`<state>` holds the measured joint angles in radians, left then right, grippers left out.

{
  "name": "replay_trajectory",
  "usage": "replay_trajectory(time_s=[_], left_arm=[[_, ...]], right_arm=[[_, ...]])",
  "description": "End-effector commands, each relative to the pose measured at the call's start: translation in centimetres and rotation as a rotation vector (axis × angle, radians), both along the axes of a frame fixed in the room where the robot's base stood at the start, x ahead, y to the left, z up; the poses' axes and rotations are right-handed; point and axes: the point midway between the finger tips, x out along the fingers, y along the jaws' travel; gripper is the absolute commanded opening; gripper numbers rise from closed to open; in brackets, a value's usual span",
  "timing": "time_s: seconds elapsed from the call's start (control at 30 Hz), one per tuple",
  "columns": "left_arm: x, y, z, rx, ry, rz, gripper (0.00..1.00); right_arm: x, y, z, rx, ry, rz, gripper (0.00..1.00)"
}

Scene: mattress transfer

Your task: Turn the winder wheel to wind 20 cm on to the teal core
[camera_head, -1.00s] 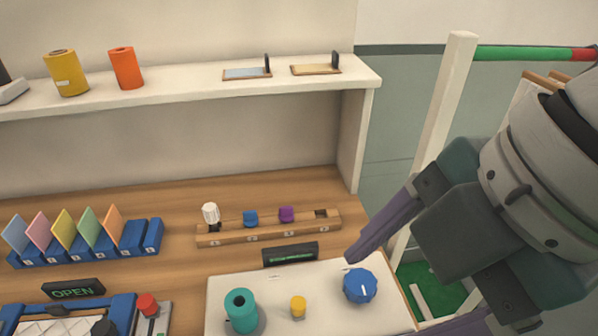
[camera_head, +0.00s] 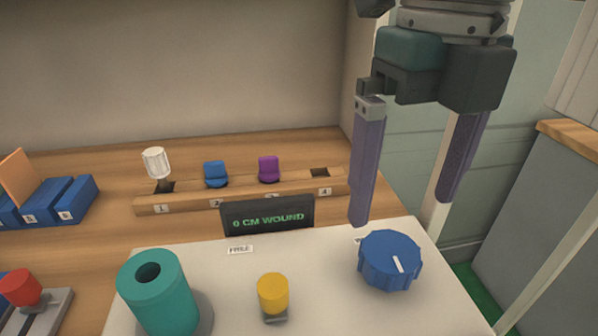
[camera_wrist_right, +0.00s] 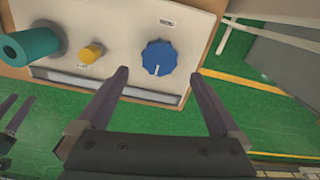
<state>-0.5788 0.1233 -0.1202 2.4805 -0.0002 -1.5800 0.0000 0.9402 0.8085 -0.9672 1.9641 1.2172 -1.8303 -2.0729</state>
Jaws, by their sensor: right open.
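The blue winder wheel (camera_head: 390,262), ridged with a white pointer line, sits at the right of the white winder panel (camera_head: 340,300). It also shows in the right wrist view (camera_wrist_right: 159,57). The teal core (camera_head: 158,290) stands upright at the panel's left. A dark display (camera_head: 268,215) behind them reads "0 CM WOUND". My right gripper (camera_head: 402,210) is open and empty, its two purple fingers pointing down above and behind the wheel in the head view. In the wrist view its fingers (camera_wrist_right: 160,75) spread to either side of the wheel, apart from it.
A yellow knob (camera_head: 273,292) stands between core and wheel. Behind is a wooden rack (camera_head: 240,190) with a white, a blue and a purple piece. A red-topped lever (camera_head: 20,288) and blue holders (camera_head: 60,198) are at left. Green floor (camera_wrist_right: 262,120) lies beyond the panel.

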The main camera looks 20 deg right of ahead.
Motion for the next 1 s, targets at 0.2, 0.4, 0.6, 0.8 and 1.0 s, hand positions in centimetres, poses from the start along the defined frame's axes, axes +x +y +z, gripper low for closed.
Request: replay_trajectory(time_s=[0.2,0.4,0.6,0.8,1.0], left_arm=[[0.0,0.1,-0.9,0.003,0.001,-0.001,0.50],[0.0,0.1,-1.2,0.002,0.001,0.000,0.50],[-0.1,0.0,-1.2,0.001,0.002,0.000,0.50],[-0.1,-0.1,-1.2,-0.004,0.002,0.004,0.50],[-0.1,-0.2,-1.2,-0.008,0.002,0.006,0.50]], right_arm=[[-0.1,0.0,-4.5,0.000,0.003,-0.001,1.00],[0.0,0.0,-6.5,0.000,0.001,-0.001,1.00],[0.0,0.0,-6.8,0.001,-0.001,-0.001,1.00],[0.0,0.0,-6.8,0.001,-0.001,-0.001,0.91],[0.0,0.0,-6.8,0.001,-0.002,-0.001,0.69]])
